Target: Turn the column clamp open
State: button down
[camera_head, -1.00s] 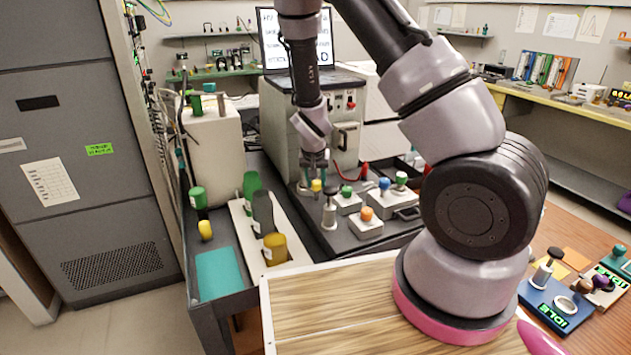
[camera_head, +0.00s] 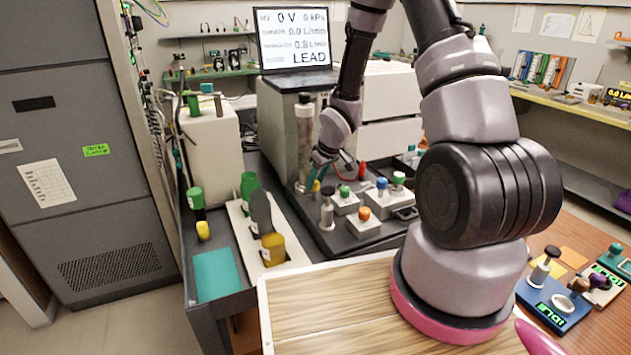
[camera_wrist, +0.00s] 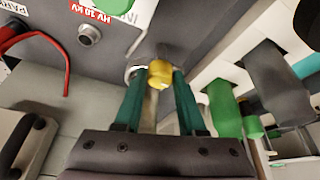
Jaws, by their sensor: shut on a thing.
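My wrist leans down from the upper right in the head view.
Small white boxes with coloured knobs (camera_head: 365,214) stand close to the right of my gripper. Green, grey and yellow bottles (camera_head: 260,212) are at the left. A laptop (camera_head: 294,40) stands on the cabinet (camera_head: 283,128).

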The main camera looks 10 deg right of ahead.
jog(key=shift+n+y, duration=0.3)
jog(key=shift+n, duration=0.3)
jog(key=c, duration=0.5)
grip_release()
jog(key=v, duration=1)
jog(key=shift+d+r, duration=0.2)
jog(key=shift+r, duration=0.2)
